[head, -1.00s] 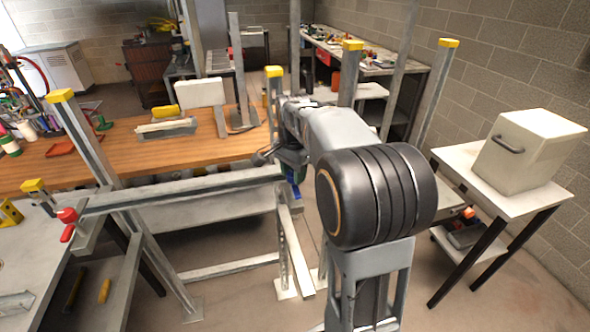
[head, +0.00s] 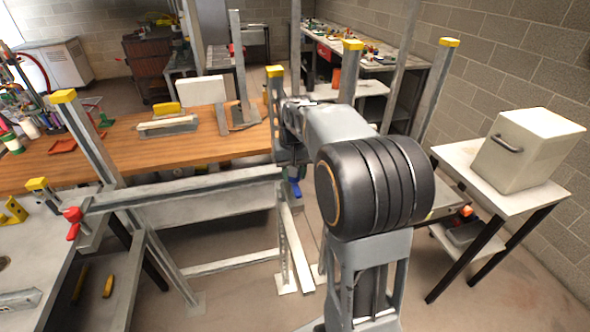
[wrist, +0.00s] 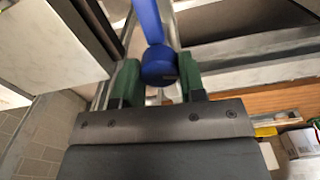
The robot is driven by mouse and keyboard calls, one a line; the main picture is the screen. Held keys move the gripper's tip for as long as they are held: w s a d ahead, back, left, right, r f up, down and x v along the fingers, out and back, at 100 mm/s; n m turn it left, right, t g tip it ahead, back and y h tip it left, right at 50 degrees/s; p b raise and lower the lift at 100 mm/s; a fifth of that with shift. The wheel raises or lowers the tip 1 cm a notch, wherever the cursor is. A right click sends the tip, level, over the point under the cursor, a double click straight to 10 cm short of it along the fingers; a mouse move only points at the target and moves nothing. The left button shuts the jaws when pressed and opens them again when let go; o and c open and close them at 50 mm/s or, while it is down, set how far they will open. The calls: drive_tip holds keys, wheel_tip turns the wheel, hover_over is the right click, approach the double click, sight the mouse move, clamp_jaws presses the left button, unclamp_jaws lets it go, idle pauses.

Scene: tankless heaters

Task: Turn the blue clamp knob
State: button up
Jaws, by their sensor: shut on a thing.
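The blue clamp knob (wrist: 159,65) is in the wrist view, between the two green fingertips of my gripper (wrist: 158,82), with a blue bar rising above its round hub. The fingers are shut on it. In the head view the blue knob (head: 293,188) shows small at the right end of the grey horizontal rail (head: 190,188). My arm hides most of the gripper there. A red clamp knob (head: 72,222) sits at the rail's left end.
A wooden bench (head: 60,165) runs behind the rail. Upright posts with yellow caps (head: 275,71) stand around my arm. A white box (head: 527,150) rests on a small table at the right. Floor shows between rail and table.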

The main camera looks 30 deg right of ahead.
drive_tip(key=n, duration=0.4)
drive_tip(key=shift+n, duration=0.3)
drive_tip(key=shift+f, duration=0.1)
idle(0.5)
drive_tip(key=o, duration=0.9)
drive_tip(key=shift+r, duration=0.2)
wheel_tip(320, 180, up, 14)
drive_tip(key=shift+f+p, duration=0.2)
drive_tip(key=shift+p, duration=0.1)
